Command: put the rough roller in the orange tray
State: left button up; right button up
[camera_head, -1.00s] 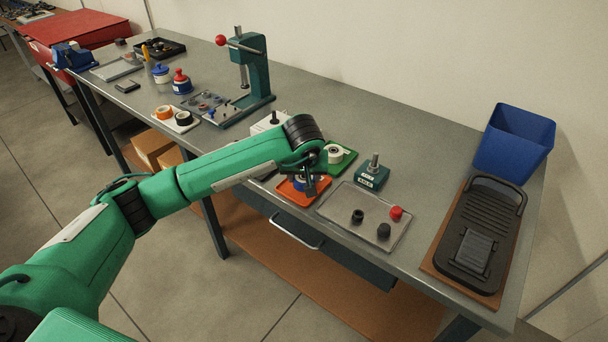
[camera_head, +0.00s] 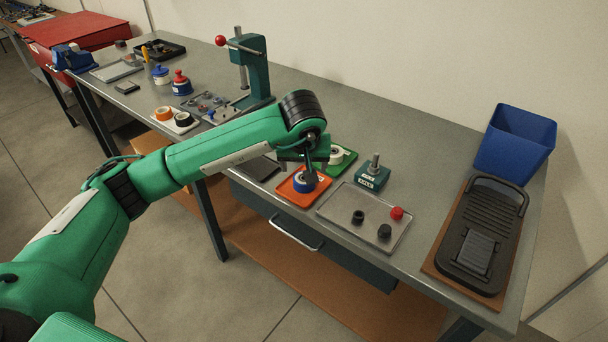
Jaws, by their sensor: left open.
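The orange tray (camera_head: 290,195) lies near the front edge of the bench. A blue-and-white roller (camera_head: 304,183) sits in it, partly hidden by my gripper. Its surface and label are too small to read, so I cannot tell by texture that it is the rough one. A white roller with a dark centre (camera_head: 337,155) sits in the green tray (camera_head: 346,164) just behind. My left gripper (camera_head: 308,172) is open just above the blue-and-white roller, pointing down. I cannot tell whether a finger touches the roller. My right gripper is out of view.
A clear tray (camera_head: 365,225) with dark knobs and a red knob lies right of the orange tray. A small teal block with a post (camera_head: 372,177) stands behind it.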

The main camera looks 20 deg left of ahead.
pick_arm(q)
jog(key=v, duration=0.5)
jog(key=shift+r, duration=0.1)
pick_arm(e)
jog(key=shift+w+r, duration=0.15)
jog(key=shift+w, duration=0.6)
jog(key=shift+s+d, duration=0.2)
